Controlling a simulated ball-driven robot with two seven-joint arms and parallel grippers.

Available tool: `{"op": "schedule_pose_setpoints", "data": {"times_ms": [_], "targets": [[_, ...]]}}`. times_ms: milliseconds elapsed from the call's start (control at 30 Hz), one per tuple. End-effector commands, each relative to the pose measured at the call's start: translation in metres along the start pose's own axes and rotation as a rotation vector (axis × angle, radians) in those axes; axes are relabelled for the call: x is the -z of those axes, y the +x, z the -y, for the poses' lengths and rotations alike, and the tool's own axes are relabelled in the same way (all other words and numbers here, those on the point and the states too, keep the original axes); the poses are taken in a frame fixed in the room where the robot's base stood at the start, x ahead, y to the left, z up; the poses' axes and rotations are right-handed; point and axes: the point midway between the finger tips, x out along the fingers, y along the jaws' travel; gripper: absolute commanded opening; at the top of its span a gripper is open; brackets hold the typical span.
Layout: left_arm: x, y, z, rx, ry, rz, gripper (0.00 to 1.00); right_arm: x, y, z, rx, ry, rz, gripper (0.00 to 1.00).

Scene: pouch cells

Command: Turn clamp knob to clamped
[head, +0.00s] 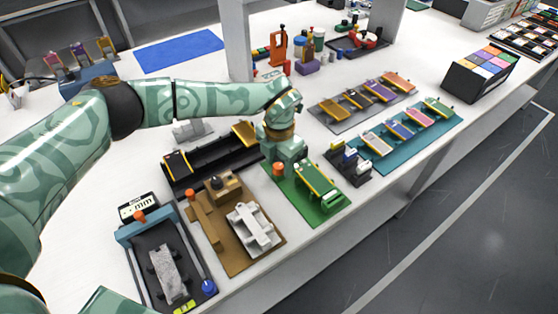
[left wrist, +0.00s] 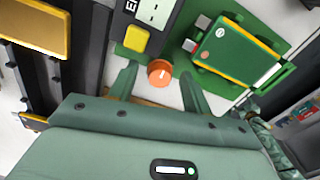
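An orange clamp knob (head: 278,168) stands at the left end of the green fixture (head: 330,208), just below my left gripper (head: 283,172). In the left wrist view the round knob (left wrist: 160,72) carries a short white mark. My left gripper (left wrist: 159,78) is open there, one finger on each side of the knob, with gaps showing between knob and fingers. The green fixture (left wrist: 205,75) also shows in the left wrist view, bearing a green, yellow-edged pouch cell (left wrist: 238,55). My right gripper is not in view.
A dark tray (head: 210,165) with yellow-edged cells and a brown fixture (head: 240,258) lie left of the green fixture. A small dark rack (head: 347,160) stands to its right, near the teal mat (head: 415,140). A yellow button (left wrist: 136,38) is close by the left finger.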

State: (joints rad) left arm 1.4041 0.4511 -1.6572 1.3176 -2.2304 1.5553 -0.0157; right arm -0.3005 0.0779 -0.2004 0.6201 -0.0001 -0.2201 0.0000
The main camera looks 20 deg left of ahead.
Motion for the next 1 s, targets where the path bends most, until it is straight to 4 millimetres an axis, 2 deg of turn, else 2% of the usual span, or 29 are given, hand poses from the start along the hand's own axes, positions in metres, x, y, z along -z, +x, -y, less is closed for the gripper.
{"op": "schedule_pose_setpoints", "data": {"times_ms": [167, 267, 367, 700, 833, 1000], "targets": [[0.0, -0.002, 0.0, 0.0, 0.0, 0.0, 0.49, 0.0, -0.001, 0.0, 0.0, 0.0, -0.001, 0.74], [0.0, -0.012, 0.0, -0.001, 0.0, 0.002, 0.49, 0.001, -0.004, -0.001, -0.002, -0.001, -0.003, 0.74], [0.0, -0.033, 0.0, -0.001, 0.0, 0.003, 0.49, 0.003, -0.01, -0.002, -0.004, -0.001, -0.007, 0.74], [-0.001, -0.123, 0.0, -0.002, 0.0, 0.004, 0.49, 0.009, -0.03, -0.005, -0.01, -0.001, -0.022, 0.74], [-0.001, -0.147, 0.0, -0.001, 0.001, 0.002, 0.49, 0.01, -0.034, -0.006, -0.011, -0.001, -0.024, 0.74], [0.0, -0.161, 0.0, -0.001, 0.0, 0.0, 0.49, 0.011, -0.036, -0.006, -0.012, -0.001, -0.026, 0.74]]}}
